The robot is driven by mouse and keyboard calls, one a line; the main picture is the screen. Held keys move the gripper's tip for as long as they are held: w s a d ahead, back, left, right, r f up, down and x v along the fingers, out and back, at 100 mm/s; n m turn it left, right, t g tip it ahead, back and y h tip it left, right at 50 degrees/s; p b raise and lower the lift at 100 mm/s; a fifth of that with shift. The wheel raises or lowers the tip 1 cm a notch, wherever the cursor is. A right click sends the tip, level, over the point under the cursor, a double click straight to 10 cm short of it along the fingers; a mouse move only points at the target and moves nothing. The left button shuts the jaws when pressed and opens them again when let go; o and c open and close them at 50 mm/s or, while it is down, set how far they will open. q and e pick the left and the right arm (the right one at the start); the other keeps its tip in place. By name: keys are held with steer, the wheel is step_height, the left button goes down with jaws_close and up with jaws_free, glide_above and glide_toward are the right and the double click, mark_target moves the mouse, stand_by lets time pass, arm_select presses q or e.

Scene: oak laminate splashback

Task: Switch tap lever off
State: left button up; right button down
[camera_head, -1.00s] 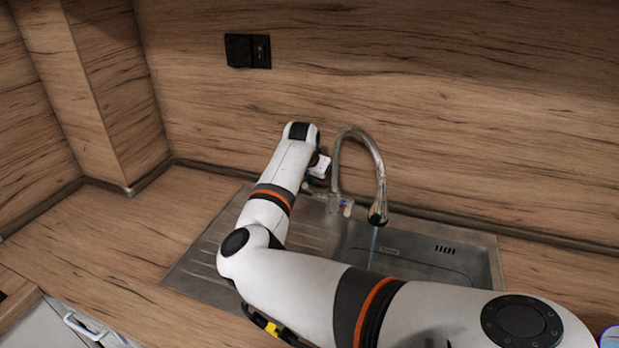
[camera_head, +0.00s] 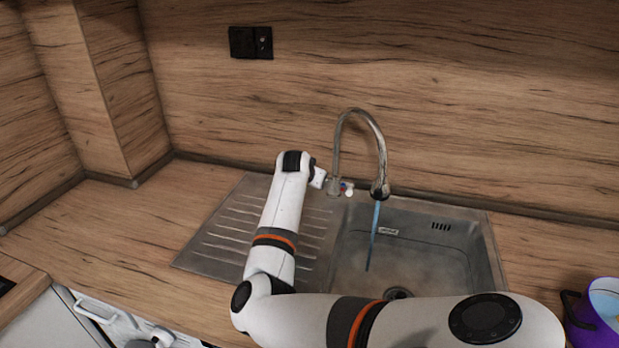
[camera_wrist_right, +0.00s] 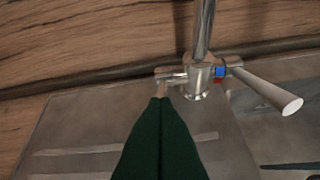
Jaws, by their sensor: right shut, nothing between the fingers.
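The chrome tap (camera_head: 338,150) stands behind the sink, with a curved spout and a thin blue stream of water (camera_head: 373,235) running from it. Its lever (camera_head: 348,189) points out to the right of the tap body; in the right wrist view the lever (camera_wrist_right: 265,88) is a pale rod beside blue and red marks. My right gripper (camera_wrist_right: 160,99) has its dark green fingers shut and empty. Their tips are just left of the tap body, by a small side stub (camera_wrist_right: 165,77), on the side away from the lever. Contact cannot be told. My left gripper is not in view.
The steel sink (camera_head: 484,240) has a ribbed drainer (camera_head: 225,235) on its left, under my right arm. A purple pot (camera_head: 597,325) stands at the right edge. A wooden splashback (camera_head: 470,110) rises behind the tap. The counter at left (camera_head: 130,235) is clear.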

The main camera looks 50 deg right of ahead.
steer(key=shift+a+f, duration=0.1)
steer(key=shift+f, duration=0.1)
steer(key=shift+r, duration=0.15)
steer(key=s+a+r+p, duration=0.1)
steer(key=s+a+r, duration=0.3)
steer(key=r, duration=0.5)
steer(key=shift+a+r, duration=0.35)
steer(key=shift+a, duration=0.1)
